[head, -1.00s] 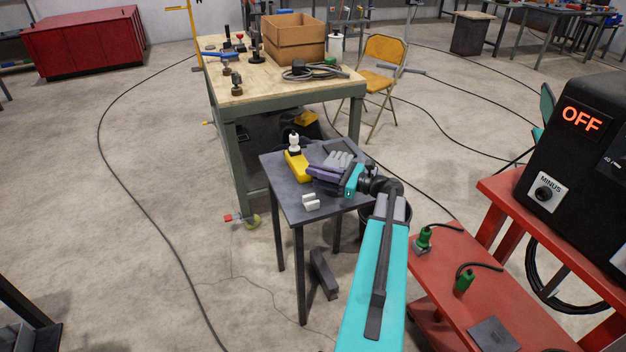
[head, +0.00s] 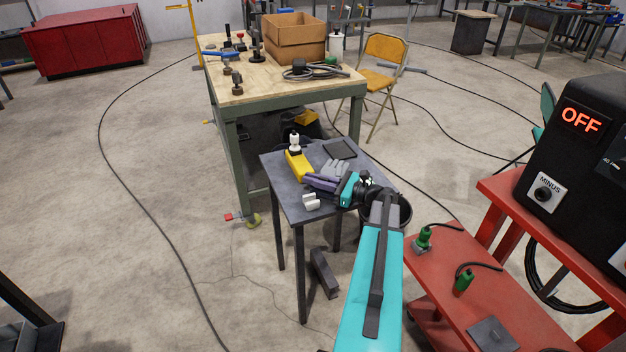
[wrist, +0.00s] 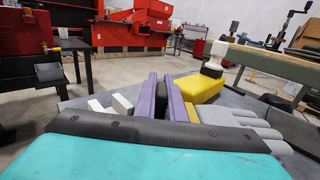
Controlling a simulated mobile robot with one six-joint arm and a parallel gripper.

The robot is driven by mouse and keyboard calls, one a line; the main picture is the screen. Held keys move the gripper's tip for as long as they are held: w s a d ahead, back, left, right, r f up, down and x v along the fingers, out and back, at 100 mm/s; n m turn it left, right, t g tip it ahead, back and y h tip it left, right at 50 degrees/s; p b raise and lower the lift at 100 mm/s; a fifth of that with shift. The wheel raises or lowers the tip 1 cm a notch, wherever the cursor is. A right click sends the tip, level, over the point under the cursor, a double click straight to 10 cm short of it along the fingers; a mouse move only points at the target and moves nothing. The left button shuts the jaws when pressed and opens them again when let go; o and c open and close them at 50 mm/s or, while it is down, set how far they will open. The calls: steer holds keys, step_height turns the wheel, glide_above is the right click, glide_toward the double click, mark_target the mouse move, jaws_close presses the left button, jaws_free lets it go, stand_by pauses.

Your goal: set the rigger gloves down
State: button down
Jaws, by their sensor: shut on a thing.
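The grey rigger gloves (head: 332,170) are at my gripper (head: 318,183), over the right part of the small dark table (head: 283,197). In the wrist view the grey glove fingers (wrist: 240,124) lie low, right beside the purple gripper fingers (wrist: 165,95). They look at or just above the tabletop; I cannot tell whether they rest on it. The gripper and wrist hide part of the gloves.
On the small table are a yellow tool with a white top (head: 297,163), white blocks (head: 311,202) and a flat dark pad (head: 341,149). A wooden-topped bench (head: 265,85) stands behind. A red cart (head: 470,290) is at the right.

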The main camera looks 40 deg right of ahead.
steer(key=c, duration=1.8)
jaws_free()
steer(key=shift+f, duration=0.1)
steer(key=shift+c, duration=0.2)
steer(key=shift+r, duration=0.2)
steer(key=shift+b+v, duration=0.75)
steer(key=shift+v, duration=5.25)
steer(key=shift+o, duration=0.2)
